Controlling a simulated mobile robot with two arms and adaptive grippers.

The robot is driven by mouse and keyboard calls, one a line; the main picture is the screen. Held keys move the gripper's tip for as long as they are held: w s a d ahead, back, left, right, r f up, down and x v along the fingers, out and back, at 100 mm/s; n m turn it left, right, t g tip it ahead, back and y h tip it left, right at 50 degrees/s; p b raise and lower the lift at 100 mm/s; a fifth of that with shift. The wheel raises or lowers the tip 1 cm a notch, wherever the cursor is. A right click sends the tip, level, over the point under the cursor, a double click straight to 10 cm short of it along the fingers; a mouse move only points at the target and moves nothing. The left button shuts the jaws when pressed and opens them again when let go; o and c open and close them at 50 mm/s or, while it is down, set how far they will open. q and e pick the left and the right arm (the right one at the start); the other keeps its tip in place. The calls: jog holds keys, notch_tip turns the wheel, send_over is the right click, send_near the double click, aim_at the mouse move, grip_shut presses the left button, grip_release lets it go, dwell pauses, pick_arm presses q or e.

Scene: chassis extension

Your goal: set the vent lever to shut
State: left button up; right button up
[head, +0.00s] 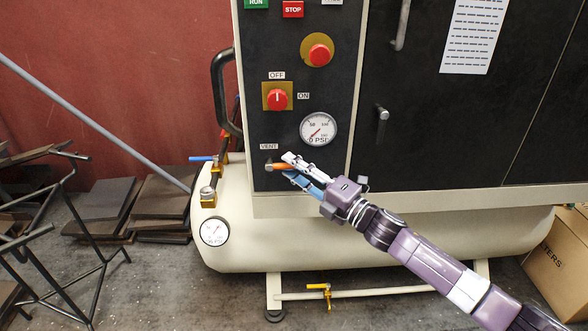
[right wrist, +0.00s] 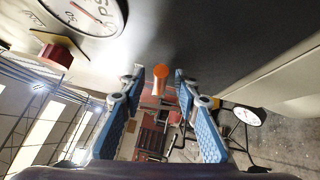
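The vent lever (head: 281,167) is a small orange handle below the VENT label (head: 268,146) on the dark panel. It points about level to the right from its pivot. My right gripper (head: 287,166) is at the lever, one finger above it and one below in the head view. In the right wrist view the orange lever (right wrist: 160,78) stands between the two blue-padded fingers of the gripper (right wrist: 159,73). A gap shows on each side, so the gripper is open around it. My left gripper is not in view.
Above the lever are a pressure gauge (head: 318,130) and a red OFF/ON knob (head: 277,99). A blue-handled valve (head: 203,158) and a tank gauge (head: 214,232) are at the left. The cream tank (head: 330,245) lies below. A cardboard box (head: 560,255) stands at the right.

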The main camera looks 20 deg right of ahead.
jog(key=shift+c, duration=0.3)
grip_shut()
jog(key=shift+f, duration=0.1)
